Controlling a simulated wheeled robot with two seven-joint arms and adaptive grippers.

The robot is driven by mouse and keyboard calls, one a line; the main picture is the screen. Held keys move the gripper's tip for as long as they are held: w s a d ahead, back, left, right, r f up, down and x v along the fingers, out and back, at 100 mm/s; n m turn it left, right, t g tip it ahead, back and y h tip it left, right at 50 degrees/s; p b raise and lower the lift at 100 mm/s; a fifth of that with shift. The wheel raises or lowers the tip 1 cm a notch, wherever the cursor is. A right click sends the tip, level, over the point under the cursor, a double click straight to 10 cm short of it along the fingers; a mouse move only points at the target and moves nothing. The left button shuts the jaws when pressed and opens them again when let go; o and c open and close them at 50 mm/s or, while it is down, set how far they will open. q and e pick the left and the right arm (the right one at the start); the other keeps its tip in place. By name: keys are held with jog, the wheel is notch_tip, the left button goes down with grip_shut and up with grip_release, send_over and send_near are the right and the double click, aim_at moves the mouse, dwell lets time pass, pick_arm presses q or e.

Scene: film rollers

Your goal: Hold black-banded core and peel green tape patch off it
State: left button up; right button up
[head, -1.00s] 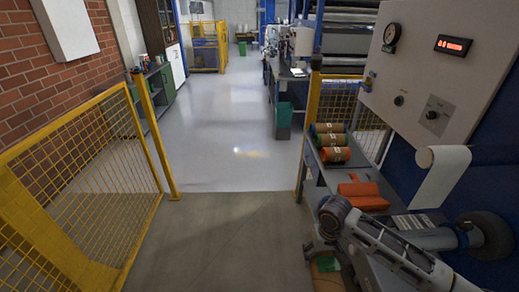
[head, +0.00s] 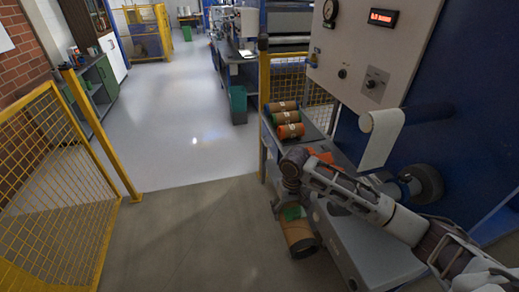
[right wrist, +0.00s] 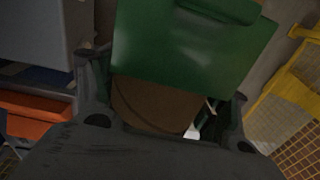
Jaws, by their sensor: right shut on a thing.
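The black-banded core (head: 299,238) is a brown cylinder with a dark band near its lower end. In the head view it hangs tilted beside the grey bench, over the floor. The green tape patch (head: 291,213) lies on its upper part. My right gripper (head: 282,206) points down and is shut on the core's upper part. In the right wrist view the green patch (right wrist: 190,50) spreads large and flat at the fingers, and the brown core (right wrist: 150,105) shows between them. How firmly the patch sticks cannot be told. My left gripper is in no view.
Several banded rollers (head: 287,118) lie on the shelf of the grey bench (head: 355,255). An orange item (head: 318,153) lies behind my right arm. A control panel with a white paper roll (head: 381,135) stands at right. A yellow mesh fence (head: 55,190) is at left. The middle floor is clear.

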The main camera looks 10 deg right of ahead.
jog(key=shift+s+d+f, duration=0.25)
jog(key=shift+s+f, duration=0.3)
jog(key=shift+f, duration=0.1)
jog(key=s+d+f+n, duration=0.3)
jog(key=s+f+n, duration=0.1)
jog(key=s+f, duration=0.75)
jog(key=s+d+f+n, duration=0.2)
jog(key=s+f+n, duration=0.2)
jog(key=s+f, duration=0.7)
jog(key=s+a+n, duration=0.1)
jog(key=a+n, duration=0.2)
jog(key=n, duration=1.1)
jog(key=s+a+n, duration=0.1)
jog(key=a+n, duration=0.3)
jog(key=n, duration=1)
jog(key=shift+s+a, duration=0.2)
jog(key=shift+s, duration=0.15)
